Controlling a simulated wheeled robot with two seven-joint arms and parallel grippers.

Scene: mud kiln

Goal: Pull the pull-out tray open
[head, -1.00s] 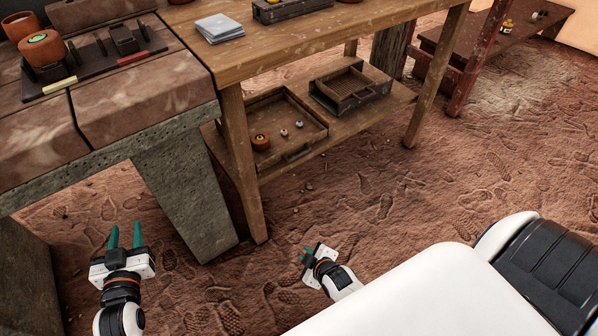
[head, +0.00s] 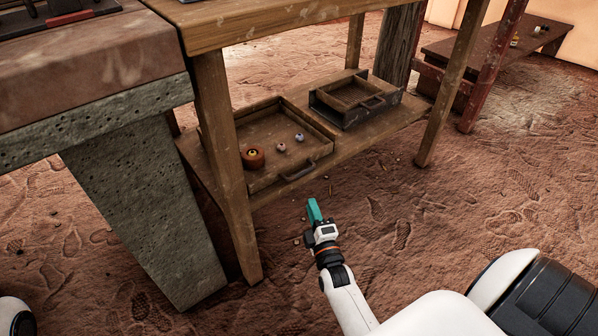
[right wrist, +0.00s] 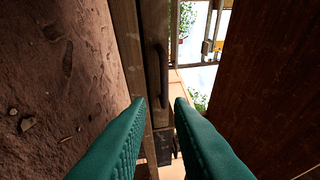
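A shallow wooden tray (head: 262,118) with a dark handle (head: 298,172) on its front sits on the lower shelf of the wooden table, its front near the shelf's front edge. Inside are an orange-brown pot (head: 253,158) and two small pale items (head: 290,143). My right gripper (head: 313,209) is in front of the tray, apart from the handle and pointing toward it. In the right wrist view its teal fingers (right wrist: 160,103) are apart with nothing between them. The handle (right wrist: 157,68) shows upright beyond their tips. My left gripper is out of view.
A smaller dark tray (head: 355,112) with its own handle stands on the shelf to the right. Table legs (head: 228,170) (head: 450,85) flank the shelf. A stone bench (head: 135,190) stands at left. The dirt floor (head: 400,220) before the shelf is mostly clear.

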